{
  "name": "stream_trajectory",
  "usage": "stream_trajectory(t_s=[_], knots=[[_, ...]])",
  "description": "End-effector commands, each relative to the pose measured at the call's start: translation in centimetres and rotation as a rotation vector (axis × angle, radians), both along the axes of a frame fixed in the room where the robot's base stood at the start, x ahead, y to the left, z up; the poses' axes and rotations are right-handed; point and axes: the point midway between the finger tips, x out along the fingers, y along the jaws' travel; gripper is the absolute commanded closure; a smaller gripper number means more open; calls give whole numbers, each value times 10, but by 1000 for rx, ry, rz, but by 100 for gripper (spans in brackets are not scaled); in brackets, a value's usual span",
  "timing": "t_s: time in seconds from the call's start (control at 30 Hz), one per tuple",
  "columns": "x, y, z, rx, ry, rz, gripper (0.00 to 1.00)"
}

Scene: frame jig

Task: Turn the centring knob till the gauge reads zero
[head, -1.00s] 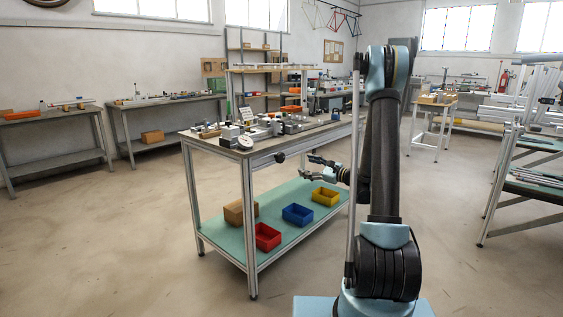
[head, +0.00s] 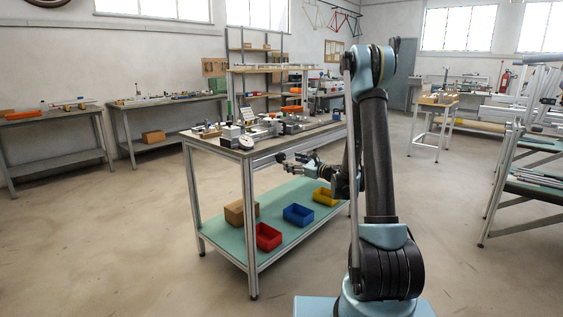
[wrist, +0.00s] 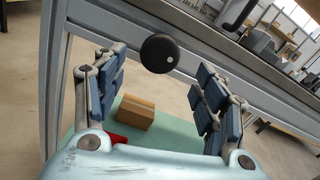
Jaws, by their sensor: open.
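The centring knob (wrist: 159,53) is a round black knob with a small pale dot, on the front edge of the workbench. In the wrist view it sits between the two blue-padded fingers of my gripper (wrist: 160,64), towards their tips, with gaps on both sides. My gripper is open and empty. In the head view my gripper (head: 283,161) is at the bench front edge and hides most of the knob. The gauge (head: 246,142) is a white round dial at the bench's near corner. Its needle is too small to read.
The workbench (head: 213,146) carries jig parts on top. Its green lower shelf (head: 270,238) holds a cardboard box (head: 240,212) and red (head: 268,236), blue (head: 298,214) and yellow (head: 324,197) bins. The floor in front is clear. A rack of tubes stands at right.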

Motion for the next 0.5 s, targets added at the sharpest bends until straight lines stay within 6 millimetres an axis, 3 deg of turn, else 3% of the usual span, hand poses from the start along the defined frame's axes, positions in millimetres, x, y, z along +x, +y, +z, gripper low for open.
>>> stream_trajectory(t_s=[0.23, 0.5], knots=[[26, 35, 0, 0, 0, 2, 35], [45, 57, 0, 0, 0, 1, 35]])
